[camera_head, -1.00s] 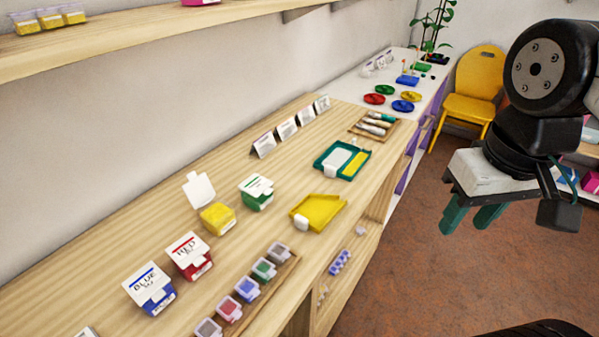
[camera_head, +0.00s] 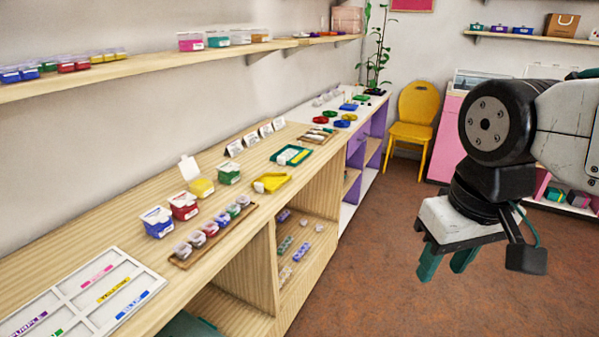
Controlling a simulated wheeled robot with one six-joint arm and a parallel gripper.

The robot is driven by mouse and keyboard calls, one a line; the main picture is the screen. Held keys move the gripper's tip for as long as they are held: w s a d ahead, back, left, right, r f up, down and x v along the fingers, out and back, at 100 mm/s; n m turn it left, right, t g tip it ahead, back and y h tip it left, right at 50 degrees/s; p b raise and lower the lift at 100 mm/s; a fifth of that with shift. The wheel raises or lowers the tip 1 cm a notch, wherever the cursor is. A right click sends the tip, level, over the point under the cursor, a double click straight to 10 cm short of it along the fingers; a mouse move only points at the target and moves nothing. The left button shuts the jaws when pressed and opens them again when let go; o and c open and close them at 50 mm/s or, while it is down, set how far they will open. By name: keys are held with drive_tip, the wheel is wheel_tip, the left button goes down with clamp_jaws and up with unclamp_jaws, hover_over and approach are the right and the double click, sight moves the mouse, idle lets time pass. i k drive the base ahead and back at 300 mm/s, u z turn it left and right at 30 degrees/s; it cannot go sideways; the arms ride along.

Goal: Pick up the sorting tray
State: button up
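I cannot tell for sure which object is the sorting tray. A shallow yellow tray (camera_head: 271,182) with a narrowed end lies near the front edge of the wooden counter. A green tray (camera_head: 279,157) holding a white piece and a yellow piece lies behind it. A white divided tray or board (camera_head: 71,283) with colour-name labels lies at the lower left, partly cut off. My gripper (camera_head: 441,272), with two teal fingers, hangs at the right over the floor, away from the counter. Its fingers are apart with nothing between them.
The wooden counter (camera_head: 165,240) carries lidded colour boxes, a wooden rack (camera_head: 184,264) of small jars and a tool tray (camera_head: 317,138). A shelf (camera_head: 150,68) with containers hangs above. A yellow chair (camera_head: 413,112) stands at the back. The brown floor (camera_head: 370,250) is clear.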

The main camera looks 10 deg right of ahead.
sight(291, 155)
drive_tip(key=z, duration=0.55)
drive_tip(key=i, duration=0.4)
drive_tip(key=z, duration=0.55)
drive_tip(key=i, duration=1.35)
drive_tip(key=u, duration=1.1)
drive_tip(key=i, duration=0.5)
drive_tip(key=u, duration=0.5)
